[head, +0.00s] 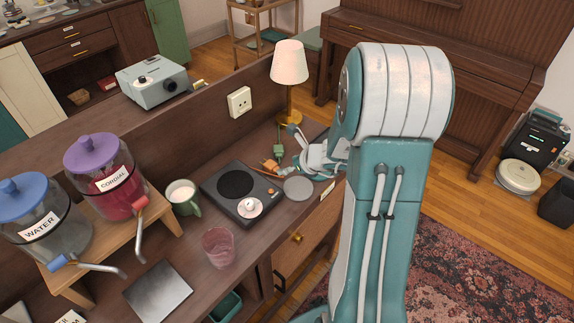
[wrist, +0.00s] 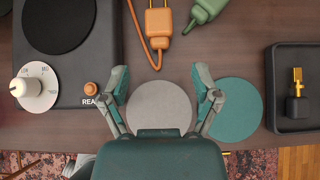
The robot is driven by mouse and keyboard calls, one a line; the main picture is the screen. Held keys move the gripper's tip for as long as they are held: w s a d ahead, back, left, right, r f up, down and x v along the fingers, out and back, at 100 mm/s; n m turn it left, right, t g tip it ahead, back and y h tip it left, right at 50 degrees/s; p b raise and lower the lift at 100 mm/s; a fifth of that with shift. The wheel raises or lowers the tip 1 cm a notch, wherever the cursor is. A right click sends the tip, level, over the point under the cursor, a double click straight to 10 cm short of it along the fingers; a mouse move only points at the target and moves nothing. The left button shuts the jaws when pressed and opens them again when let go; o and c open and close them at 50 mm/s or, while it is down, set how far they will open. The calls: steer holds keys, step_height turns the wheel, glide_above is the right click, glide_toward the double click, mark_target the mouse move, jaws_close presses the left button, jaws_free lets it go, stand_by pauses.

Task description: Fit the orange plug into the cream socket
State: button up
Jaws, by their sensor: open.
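The orange plug (head: 270,165) lies on the desk beside the hot plate. In the wrist view the orange plug (wrist: 159,24) is at the top centre, with its cord curling down its left side. The cream socket (head: 239,102) is on the upright back panel of the desk, left of the lamp; it is outside the wrist view. My gripper (head: 299,155) is over the desk near the plug. In the wrist view my gripper (wrist: 161,78) has its fingers spread apart with nothing between them, and the plug lies beyond the fingertips.
A green plug (wrist: 206,10) lies right of the orange one. A grey disc (wrist: 160,108) and a teal disc (wrist: 238,112) lie below my fingers. A hot plate (wrist: 66,90) is left, a black tray (wrist: 282,122) right. The lamp (head: 290,65) stands behind.

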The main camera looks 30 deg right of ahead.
mark_target(276, 168)
steer(key=shift+x, duration=3.95)
steer(key=shift+s, duration=0.1)
jaws_close()
steer(key=shift+r, duration=2.5)
